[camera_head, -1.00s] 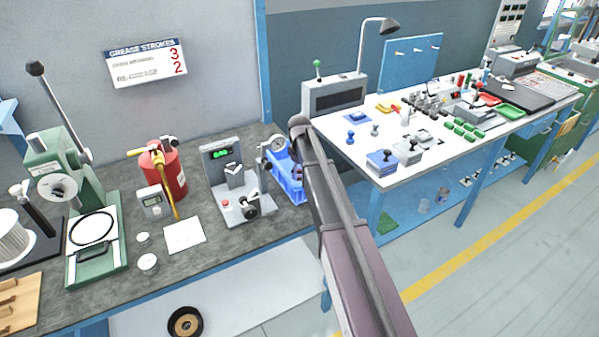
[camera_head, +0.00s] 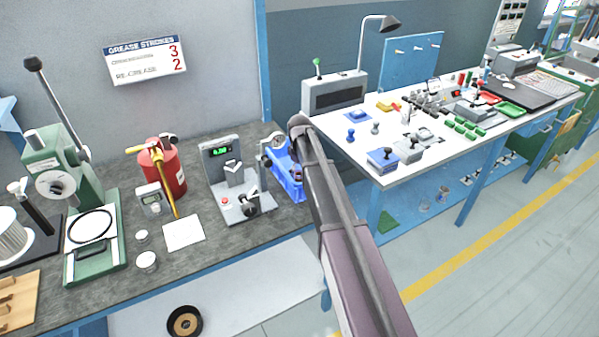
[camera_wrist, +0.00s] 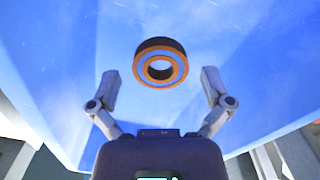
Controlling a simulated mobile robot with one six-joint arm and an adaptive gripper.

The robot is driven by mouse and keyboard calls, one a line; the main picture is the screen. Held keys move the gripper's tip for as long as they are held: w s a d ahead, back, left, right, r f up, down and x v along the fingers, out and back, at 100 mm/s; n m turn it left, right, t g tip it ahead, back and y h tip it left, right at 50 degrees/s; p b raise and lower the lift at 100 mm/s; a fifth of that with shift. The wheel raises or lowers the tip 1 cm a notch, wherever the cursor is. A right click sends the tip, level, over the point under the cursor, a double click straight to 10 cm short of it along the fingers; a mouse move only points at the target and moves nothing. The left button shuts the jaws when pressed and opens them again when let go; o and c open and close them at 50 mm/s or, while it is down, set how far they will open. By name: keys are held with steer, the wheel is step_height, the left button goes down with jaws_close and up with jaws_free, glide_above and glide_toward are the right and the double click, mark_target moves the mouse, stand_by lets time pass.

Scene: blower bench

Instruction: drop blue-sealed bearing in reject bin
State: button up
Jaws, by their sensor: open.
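In the wrist view a bearing (camera_wrist: 178,71), a ring with a dark side, orange rims and a blue seal face, shows against a smooth blue surface, a little beyond my fingertips. My gripper (camera_wrist: 160,79) is open, one finger on each side below the ring, and neither finger touches it. I cannot tell whether the ring rests on the blue surface or is above it. My gripper is not clearly seen there.
A grey tester with a green display (camera_head: 222,152) stands left of the bin. A red extinguisher-like canister (camera_head: 170,172), a green press (camera_head: 60,165) and a white card (camera_head: 184,233) are further left. A white table (camera_head: 350,142) with many small parts stands to the right.

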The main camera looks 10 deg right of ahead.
steer(key=shift+r, duration=0.15)
step_height(320, 180, up, 12)
steer(key=p, duration=1.2)
steer(key=shift+s, duration=0.1)
stand_by(1.1)
steer(key=s+m, duration=0.8)
steer(key=s, duration=2)
steer(key=shift+s+d, duration=0.15)
steer(key=shift+s, duration=0.2)
